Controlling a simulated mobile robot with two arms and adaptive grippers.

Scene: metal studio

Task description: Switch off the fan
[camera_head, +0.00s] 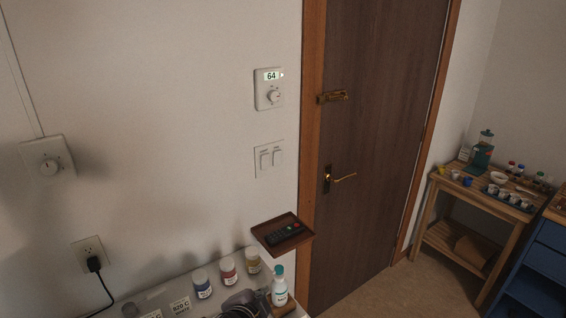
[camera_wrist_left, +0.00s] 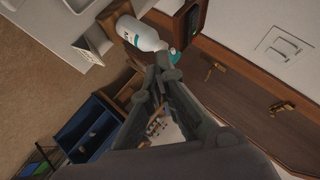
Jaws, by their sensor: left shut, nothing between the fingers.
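No fan shows in either view. Possible controls on the wall are a dial plate (camera_head: 48,163) at the left, a thermostat (camera_head: 269,89) reading 64, and a double rocker switch (camera_head: 269,158) below it. I cannot tell which works the fan. The switch also shows in the wrist view (camera_wrist_left: 282,46). A dark remote (camera_head: 284,234) lies on a small brown wall shelf (camera_head: 299,241). My left gripper (camera_head: 245,304) is low at the counter, beside a white bottle with a teal cap (camera_head: 279,287). In the wrist view its fingers (camera_wrist_left: 166,70) are together and empty. My right gripper is not visible.
Several small jars (camera_head: 228,271) and labels stand on the counter (camera_head: 160,297). A plug sits in an outlet (camera_head: 91,255). A closed dark door (camera_head: 370,130) with brass handle is right of the switch. A wooden cart (camera_head: 432,207) stands far right. The wall before the switches is clear.

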